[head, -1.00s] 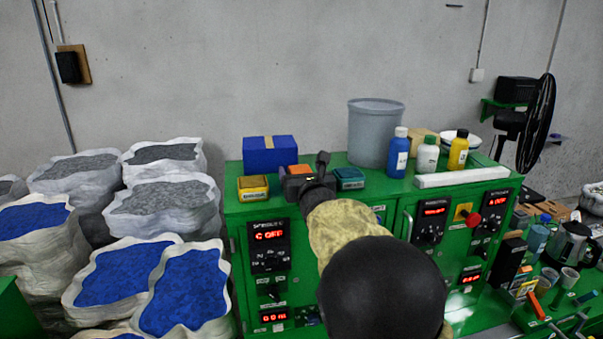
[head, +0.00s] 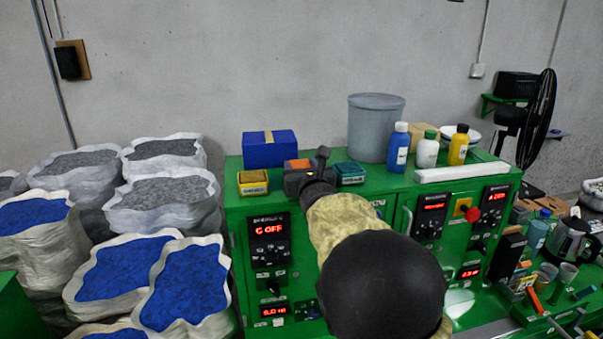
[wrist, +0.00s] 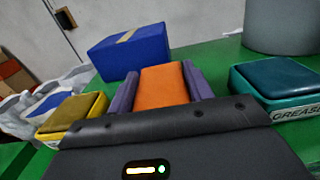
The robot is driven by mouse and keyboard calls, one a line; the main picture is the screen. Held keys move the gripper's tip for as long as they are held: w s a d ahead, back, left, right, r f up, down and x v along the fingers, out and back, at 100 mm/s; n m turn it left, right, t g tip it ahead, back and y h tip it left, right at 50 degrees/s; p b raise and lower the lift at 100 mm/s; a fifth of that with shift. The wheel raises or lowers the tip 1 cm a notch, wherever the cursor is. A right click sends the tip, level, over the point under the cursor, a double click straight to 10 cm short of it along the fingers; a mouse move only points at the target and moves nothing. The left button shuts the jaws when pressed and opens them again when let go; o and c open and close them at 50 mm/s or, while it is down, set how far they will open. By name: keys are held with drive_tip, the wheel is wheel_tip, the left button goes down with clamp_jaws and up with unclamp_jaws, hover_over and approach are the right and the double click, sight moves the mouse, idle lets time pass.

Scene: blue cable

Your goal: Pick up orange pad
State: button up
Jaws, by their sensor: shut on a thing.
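The orange pad (wrist: 162,86) sits between the two purple fingers of my gripper (wrist: 160,88) in the wrist view, with a finger against each side. In the head view, only the top of the orange pad (head: 298,163) shows behind my gripper (head: 306,176). My gripper is shut on it, over the green cabinet top. Whether the pad touches the cabinet top cannot be told, as my gripper body hides its lower near part.
A yellow pad (head: 253,182) lies left of my gripper and a teal pad (head: 350,173) lies right, both close. A blue box (head: 270,150) stands just behind. A grey bucket (head: 376,130) and several bottles stand further right on the green cabinet (head: 236,206).

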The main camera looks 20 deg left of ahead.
sight(301, 166)
drive_tip(key=shift+r, duration=0.1)
wheel_tip(301, 166, up, 10)
drive_tip(key=b, duration=0.3)
idle(0.6)
